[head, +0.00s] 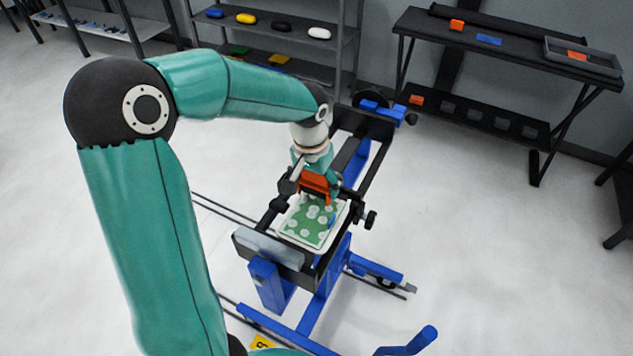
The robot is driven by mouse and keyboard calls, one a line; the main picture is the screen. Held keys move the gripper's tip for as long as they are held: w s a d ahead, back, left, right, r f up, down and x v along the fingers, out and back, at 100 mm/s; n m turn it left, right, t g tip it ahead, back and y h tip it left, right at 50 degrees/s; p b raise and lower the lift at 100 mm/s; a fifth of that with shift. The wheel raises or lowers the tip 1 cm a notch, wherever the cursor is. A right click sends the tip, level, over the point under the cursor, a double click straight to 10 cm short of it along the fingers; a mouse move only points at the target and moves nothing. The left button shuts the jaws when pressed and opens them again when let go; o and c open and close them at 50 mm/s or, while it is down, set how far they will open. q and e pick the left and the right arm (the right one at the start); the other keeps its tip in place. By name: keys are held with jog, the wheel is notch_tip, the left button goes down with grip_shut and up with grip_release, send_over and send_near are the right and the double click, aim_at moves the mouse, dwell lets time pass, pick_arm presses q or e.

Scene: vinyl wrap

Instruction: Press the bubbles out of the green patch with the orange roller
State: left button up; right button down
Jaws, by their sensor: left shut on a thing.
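The green patch (302,228) lies on a white board (289,236) on top of a black and blue stand. Several pale round bubbles show on the patch. My left gripper (318,200) comes down over the far end of the patch and is shut on the orange roller (314,182). The roller is at or just above the patch; I cannot tell whether it touches. A small blue thing shows beside the roller at the patch's right edge. The gripper hides part of the roller and the patch's far edge. My right gripper is not in view.
The stand (297,273) has black rails, knobs and blue legs on the floor. A grey shelf (270,44) with coloured items stands behind. A dark table (510,50) with orange and blue blocks and a tray (583,57) is at the back right. The floor right of the stand is clear.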

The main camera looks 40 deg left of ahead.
pick_arm(q)
jog(key=shift+f+b, duration=0.75)
jog(key=shift+f, duration=0.05)
dwell(0.4)
jog(key=shift+s+d+r+b, duration=0.1)
jog(key=shift+s+d+b, duration=0.1)
jog(key=shift+s, duration=0.35)
jog(key=shift+s+d+b, duration=0.15)
jog(key=shift+s, duration=0.4)
jog(key=shift+s, duration=0.1)
jog(key=shift+s+d+b, duration=0.25)
jog(key=shift+s+b, duration=0.2)
jog(key=shift+s, duration=0.25)
jog(key=shift+s+d, duration=0.1)
jog(key=shift+s, duration=0.15)
jog(key=shift+s+d+b, duration=0.15)
jog(key=shift+s, duration=0.4)
jog(key=shift+s+d+b, duration=0.15)
jog(key=shift+s, duration=0.35)
